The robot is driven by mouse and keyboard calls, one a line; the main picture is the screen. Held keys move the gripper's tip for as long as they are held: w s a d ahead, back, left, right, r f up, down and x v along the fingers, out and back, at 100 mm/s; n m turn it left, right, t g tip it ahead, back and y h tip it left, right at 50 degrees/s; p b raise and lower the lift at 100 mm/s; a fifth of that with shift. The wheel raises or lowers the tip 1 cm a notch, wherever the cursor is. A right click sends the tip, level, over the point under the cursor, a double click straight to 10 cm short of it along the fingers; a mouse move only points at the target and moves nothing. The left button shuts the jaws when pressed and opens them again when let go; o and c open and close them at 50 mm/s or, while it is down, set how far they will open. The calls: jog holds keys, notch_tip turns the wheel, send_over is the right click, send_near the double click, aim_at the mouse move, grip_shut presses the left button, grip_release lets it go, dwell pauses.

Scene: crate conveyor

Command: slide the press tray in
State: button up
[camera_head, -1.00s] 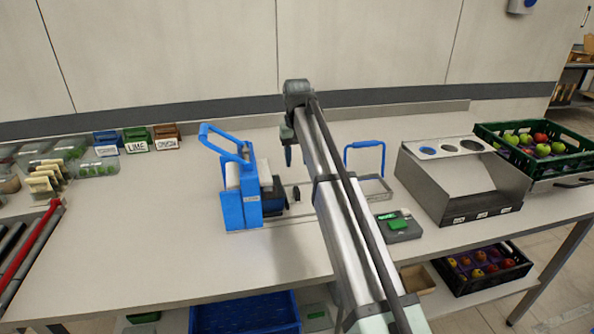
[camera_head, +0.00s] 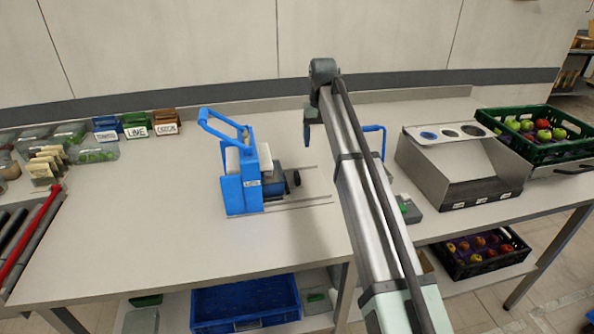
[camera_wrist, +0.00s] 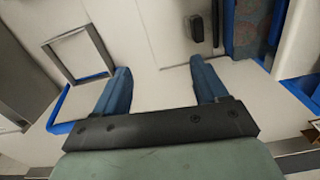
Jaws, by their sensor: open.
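The blue press (camera_head: 240,192) stands upright on the bench, left of my arm. Its tray (camera_head: 273,184), a dark blue block with a round black knob (camera_head: 293,179), sticks out of the press's right side over two thin rails (camera_head: 305,203). The wrist view shows the knob (camera_wrist: 196,27) and a speckled, blue-edged surface (camera_wrist: 250,25), probably the tray. My gripper (camera_head: 307,132) is above the bench, behind and slightly right of the knob in the head view. In the wrist view my gripper (camera_wrist: 161,68) is open and empty, fingers apart, not visibly touching the knob.
A metal frame (camera_wrist: 98,38) with a blue handle (camera_head: 383,140) stands right of my gripper, partly hidden by my arm. A steel dispenser (camera_head: 455,180) and a green crate (camera_head: 560,152) are farther right.

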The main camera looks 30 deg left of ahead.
aim_at(297, 174)
jog(key=s+a+f+m+g+y, duration=0.1)
jog(key=f+m, duration=0.3)
jog(key=m, duration=0.1)
jog(key=s+a+f+m+g+y, duration=0.1)
jog(key=s+a+f+m, duration=0.1)
jog(key=f+m, duration=0.2)
jog(key=s+a+f+m+g+y, duration=0.1)
jog(key=f+m, duration=0.3)
jog(key=m, duration=0.4)
jog(key=shift+s+a+f, duration=0.4)
jog(key=shift+s+a, duration=0.05)
jog(key=shift+a, duration=0.05)
dwell(0.5)
grip_shut()
jog(key=shift+s+a, duration=1.5)
